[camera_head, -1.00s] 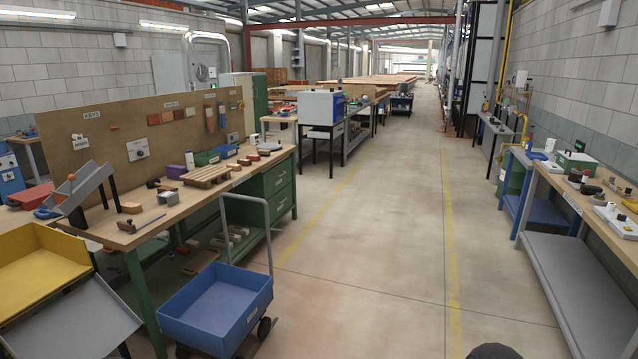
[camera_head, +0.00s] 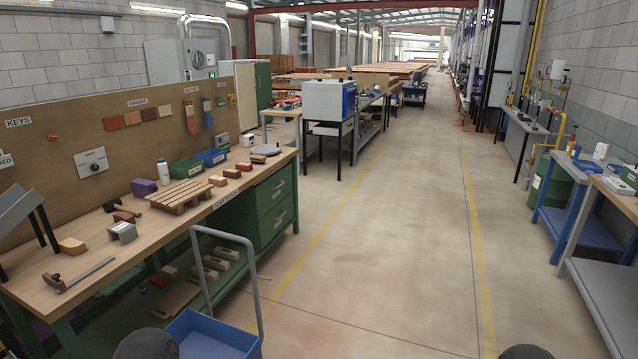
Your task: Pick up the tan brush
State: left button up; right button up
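A small tan piece with a dark underside (camera_head: 217,180) lies on the workbench top (camera_head: 135,255), just right of the slatted wooden pallet (camera_head: 181,196). It may be the tan brush, but it is too small to be certain. A reddish-brown piece (camera_head: 232,173) and a further small piece (camera_head: 244,165) lie in a row beyond it. Another tan block (camera_head: 72,246) lies near the left end of the bench. Neither of my grippers shows in this view.
A blue cart (camera_head: 215,338) with a tall grey handle (camera_head: 252,262) stands against the front of the bench. A green drawer cabinet (camera_head: 275,205) is under the bench's far end. The aisle floor (camera_head: 390,260) to the right is clear.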

aim_at(258, 160)
jog(key=i, duration=2.15)
jog(key=i+u, duration=0.3)
jog(key=i+l+u, duration=0.3)
jog(key=i, duration=0.15)
jog(key=i+l+u, duration=0.15)
jog(key=i+u, duration=0.15)
jog(key=i+z, duration=0.25)
jog(key=i, duration=0.3)
jog(key=i+j+z, duration=0.2)
jog(key=i, duration=0.3)
jog(key=i+j+z, duration=0.25)
jog(key=i, duration=0.3)
